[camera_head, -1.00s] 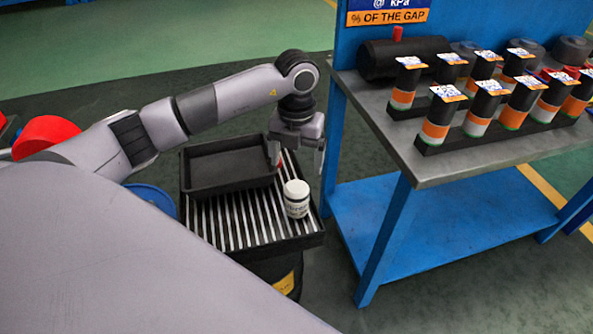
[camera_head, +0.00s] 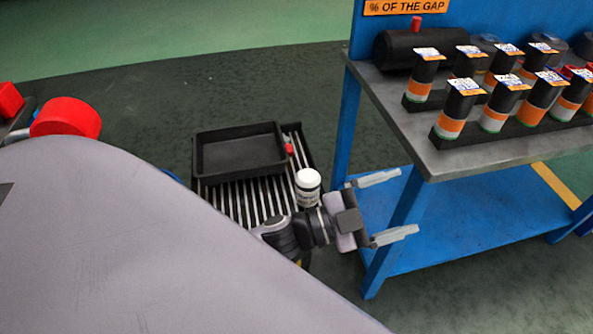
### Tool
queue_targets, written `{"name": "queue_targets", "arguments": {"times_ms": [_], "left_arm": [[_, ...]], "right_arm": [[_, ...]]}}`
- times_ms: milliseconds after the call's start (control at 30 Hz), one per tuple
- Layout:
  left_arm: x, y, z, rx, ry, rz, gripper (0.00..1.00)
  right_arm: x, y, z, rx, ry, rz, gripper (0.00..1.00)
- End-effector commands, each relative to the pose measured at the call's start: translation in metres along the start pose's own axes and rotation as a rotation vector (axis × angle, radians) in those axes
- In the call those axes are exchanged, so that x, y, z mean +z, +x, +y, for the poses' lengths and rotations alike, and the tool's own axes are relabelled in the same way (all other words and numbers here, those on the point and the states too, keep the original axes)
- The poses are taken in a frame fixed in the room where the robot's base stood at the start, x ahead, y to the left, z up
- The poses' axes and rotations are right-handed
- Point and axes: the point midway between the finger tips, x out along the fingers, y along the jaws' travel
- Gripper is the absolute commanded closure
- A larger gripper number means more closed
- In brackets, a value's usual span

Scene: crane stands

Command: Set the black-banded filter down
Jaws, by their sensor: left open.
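A white round canister (camera_head: 308,183) with dark marking on its side stands upright on a black stand with a white-striped top (camera_head: 240,203). I cannot tell whether it is the black-banded filter; no other thing clearly matches that name. My left gripper (camera_head: 386,208) is open and empty, its two fingers spread and pointing right, to the right of the canister and in front of the blue bench. My left wrist overlaps the stand's near right corner. My right gripper does not show.
A black open tray (camera_head: 240,165) lies on the back left of the stand, a small red thing (camera_head: 290,150) beside it. The blue bench (camera_head: 440,150) at right carries several black cylinders with orange bands (camera_head: 457,108) in racks. A red round thing (camera_head: 66,118) is at left.

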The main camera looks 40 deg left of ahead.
Motion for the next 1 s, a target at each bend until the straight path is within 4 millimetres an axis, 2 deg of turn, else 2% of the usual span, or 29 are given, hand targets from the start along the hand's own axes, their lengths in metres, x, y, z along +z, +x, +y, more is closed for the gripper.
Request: {"name": "queue_targets", "arguments": {"times_ms": [33,133,200,300,433,500,600,867,1000], "left_arm": [[0.019,-0.018,0.002,-0.071,-0.098,-0.117,0.11],[0.059,-0.058,0.011,-0.175,-0.271,-0.359,0.11],[0.082,-0.091,0.026,-0.217,-0.389,-0.525,0.11],[0.103,-0.137,0.053,-0.241,-0.536,-0.730,0.11],[0.113,-0.180,0.083,-0.235,-0.671,-0.904,0.11],[0.115,-0.193,0.093,-0.229,-0.712,-0.956,0.11],[0.115,-0.201,0.099,-0.222,-0.739,-0.987,0.11],[0.115,-0.201,0.100,-0.221,-0.741,-0.989,0.11],[0.104,-0.199,0.091,-0.222,-0.738,-0.990,0.11]], "right_arm": [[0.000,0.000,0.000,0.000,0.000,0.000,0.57],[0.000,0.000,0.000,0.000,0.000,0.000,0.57],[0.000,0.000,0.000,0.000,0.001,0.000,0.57],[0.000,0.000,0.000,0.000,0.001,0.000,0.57],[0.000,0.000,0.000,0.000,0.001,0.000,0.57],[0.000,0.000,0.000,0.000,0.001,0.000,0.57],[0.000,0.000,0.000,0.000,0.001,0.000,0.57],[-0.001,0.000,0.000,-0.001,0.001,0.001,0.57],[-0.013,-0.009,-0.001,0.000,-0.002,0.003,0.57]]}}
